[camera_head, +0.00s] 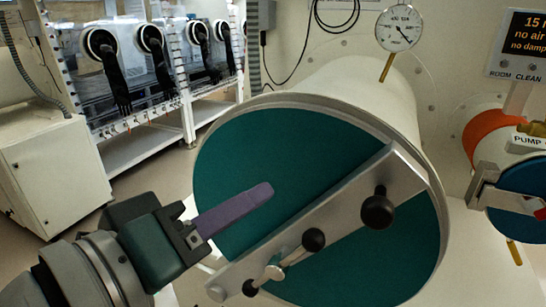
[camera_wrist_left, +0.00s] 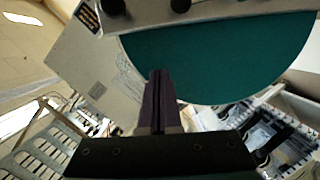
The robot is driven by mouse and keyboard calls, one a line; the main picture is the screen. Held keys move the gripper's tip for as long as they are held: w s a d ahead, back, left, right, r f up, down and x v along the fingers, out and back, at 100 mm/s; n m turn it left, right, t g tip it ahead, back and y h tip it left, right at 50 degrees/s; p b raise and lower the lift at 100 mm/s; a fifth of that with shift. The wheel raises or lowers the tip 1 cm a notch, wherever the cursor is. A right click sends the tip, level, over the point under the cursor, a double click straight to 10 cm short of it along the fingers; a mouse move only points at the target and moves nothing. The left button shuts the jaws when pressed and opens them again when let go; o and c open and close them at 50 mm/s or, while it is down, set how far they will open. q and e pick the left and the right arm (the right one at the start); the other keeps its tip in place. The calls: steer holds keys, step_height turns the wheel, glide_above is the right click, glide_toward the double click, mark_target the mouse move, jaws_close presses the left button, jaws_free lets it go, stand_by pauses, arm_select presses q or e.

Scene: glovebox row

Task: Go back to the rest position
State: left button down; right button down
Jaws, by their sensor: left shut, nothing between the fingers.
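My left gripper (camera_head: 268,190) comes in from the lower left in the head view, its purple fingers together and empty. It is in front of the large round teal door (camera_head: 275,140) of a white cylindrical chamber. In the left wrist view the shut fingers (camera_wrist_left: 160,75) point up towards the same teal door (camera_wrist_left: 220,60). A grey metal bar (camera_head: 335,215) with black knobs (camera_head: 377,211) crosses the door at a slant, to the right of the fingertips. Whether the fingers touch the door cannot be told. My right gripper is not in view.
A dial gauge (camera_head: 400,28) stands above the chamber. A smaller chamber with a blue door (camera_head: 520,190) is at the right. A glovebox row with black gloves (camera_head: 115,80) stands at the back left, a white cabinet (camera_head: 55,175) before it. Some floor (camera_head: 150,165) shows between.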

arm_select(q)
steer(key=s+a+f+m+g+y, duration=0.3)
steer(key=s+a+f+g+y, duration=0.15)
steer(key=s+a, duration=0.4)
steer(key=s+a+f+m+g+y, duration=0.35)
steer(key=s+a+f+g, duration=0.25)
steer(key=s, duration=0.5)
step_height(320, 180, up, 23)
steer(key=p, duration=2.3)
steer(key=shift+w+d+r, duration=0.15)
steer(key=shift+w+d, duration=0.1)
steer(key=shift+d, duration=0.2)
